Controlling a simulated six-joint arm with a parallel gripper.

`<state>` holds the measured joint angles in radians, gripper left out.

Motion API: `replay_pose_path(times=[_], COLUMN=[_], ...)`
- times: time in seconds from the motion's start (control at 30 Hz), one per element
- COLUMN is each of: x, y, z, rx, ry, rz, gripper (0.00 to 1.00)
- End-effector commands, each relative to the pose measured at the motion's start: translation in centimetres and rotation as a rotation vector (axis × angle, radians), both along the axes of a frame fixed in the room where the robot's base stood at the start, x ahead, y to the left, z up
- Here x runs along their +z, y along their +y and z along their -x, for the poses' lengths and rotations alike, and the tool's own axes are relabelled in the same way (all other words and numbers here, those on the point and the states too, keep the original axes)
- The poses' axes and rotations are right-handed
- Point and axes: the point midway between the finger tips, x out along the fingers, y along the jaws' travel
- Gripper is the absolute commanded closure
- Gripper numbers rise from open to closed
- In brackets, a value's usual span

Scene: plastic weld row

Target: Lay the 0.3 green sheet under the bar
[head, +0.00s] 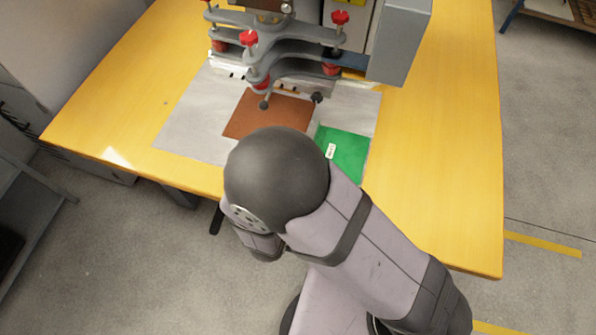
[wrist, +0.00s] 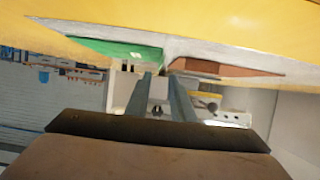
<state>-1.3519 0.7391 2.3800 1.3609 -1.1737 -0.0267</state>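The green sheet (head: 348,158) lies flat on the right part of a pale grey mat, with a small white label on it too small to read surely. It also shows in the wrist view (wrist: 115,49), at upper left. The bar (head: 290,88) is at the low front of the welding machine, behind the sheets; its exact edge is partly hidden by grey arms and knobs. My gripper is hidden behind my arm in the head view. In the wrist view my gripper (wrist: 160,78) has its two fingers apart with nothing between them, and the green sheet is beyond them, to the left.
A brown sheet (head: 262,115) lies on the grey mat (head: 187,122), left of the green one, reaching towards the machine. The machine with red knobs (head: 340,17) and a grey box (head: 402,42) fills the table's back. The yellow table (head: 440,160) is clear at right.

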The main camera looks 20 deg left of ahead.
Motion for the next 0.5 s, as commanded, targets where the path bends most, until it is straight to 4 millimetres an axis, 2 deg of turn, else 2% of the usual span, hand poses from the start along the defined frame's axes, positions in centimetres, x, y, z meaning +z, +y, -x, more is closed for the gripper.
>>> replay_pose_path(times=[0.2, 0.5], x=[1.3, 2.0], y=[0.2, 0.0], z=[3.1, 4.9], rx=[0.005, 0.000], ry=[-0.001, 0.000], rz=[-0.001, 0.000], gripper=[0.78, 0.78])
